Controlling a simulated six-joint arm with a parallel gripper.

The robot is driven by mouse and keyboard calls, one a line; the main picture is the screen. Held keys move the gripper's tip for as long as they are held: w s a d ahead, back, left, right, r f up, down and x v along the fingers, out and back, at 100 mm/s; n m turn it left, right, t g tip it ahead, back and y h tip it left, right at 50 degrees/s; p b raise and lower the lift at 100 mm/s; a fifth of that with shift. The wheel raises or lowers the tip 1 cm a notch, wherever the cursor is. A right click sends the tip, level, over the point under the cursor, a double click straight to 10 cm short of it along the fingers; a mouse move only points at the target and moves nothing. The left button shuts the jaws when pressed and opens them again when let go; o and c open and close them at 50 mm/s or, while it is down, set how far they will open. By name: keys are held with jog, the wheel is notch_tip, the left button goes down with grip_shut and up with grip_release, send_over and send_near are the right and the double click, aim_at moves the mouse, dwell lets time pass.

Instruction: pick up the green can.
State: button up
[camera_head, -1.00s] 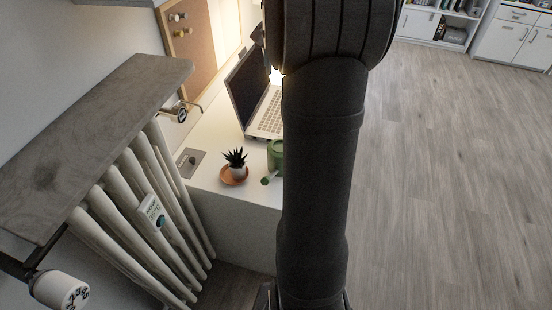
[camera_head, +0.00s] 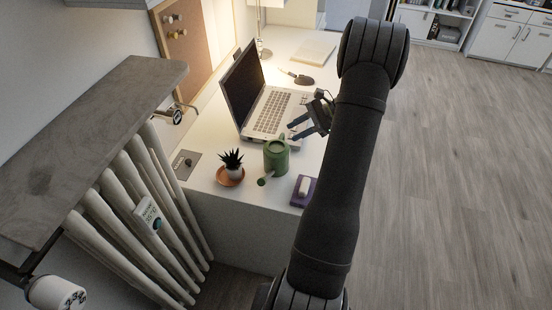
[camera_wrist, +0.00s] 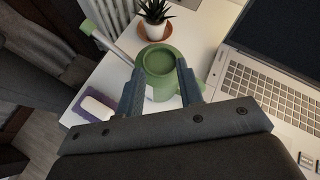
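The green can (camera_head: 276,157) is a watering can standing upright on the white desk, its spout pointing toward the front left in the head view. In the wrist view the can (camera_wrist: 159,62) is seen from above, beyond my fingertips. My gripper (camera_head: 294,130) is to the right of the can and above the desk, near the laptop's front corner. In the wrist view my gripper (camera_wrist: 160,80) has its two fingers apart with nothing held between them. The fingertips overlap the can's near side in that view; whether they touch it I cannot tell.
A potted plant on an orange saucer (camera_head: 230,183) stands left of the can. An open laptop (camera_head: 270,112) lies behind it. A purple block with a white piece on top (camera_head: 303,190) sits near the desk's front edge. A notebook (camera_head: 314,53) lies farther back.

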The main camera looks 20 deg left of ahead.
jog(key=w+d+f+m+t+y, duration=0.1)
jog(key=d+f+m+t+y, duration=0.1)
jog(key=d+f+m+t, duration=0.1)
jog(key=w+d+f+m+t+y, duration=0.1)
jog(key=d+f+m+t+y, duration=0.1)
jog(key=d+f+m+t, duration=0.1)
jog(key=w+d+f+m+t+y, duration=0.1)
jog(key=d+f+m+t+y, duration=0.1)
jog(key=d+f+m, duration=0.2)
jog(key=shift+d+f+m+t+y, duration=0.4)
jog(key=shift+f+m, duration=0.1)
jog(key=shift+f, duration=0.05)
send_near(283, 137)
jog(key=w+a+f, duration=0.2)
jog(key=w+a, duration=0.1)
jog(key=w+a+f, duration=0.1)
jog(key=a, duration=0.1)
jog(key=shift+w, duration=0.15)
jog(key=x, duration=0.5)
jog(key=shift+s+a+r, duration=0.2)
jog(key=shift+s, duration=0.15)
grip_shut()
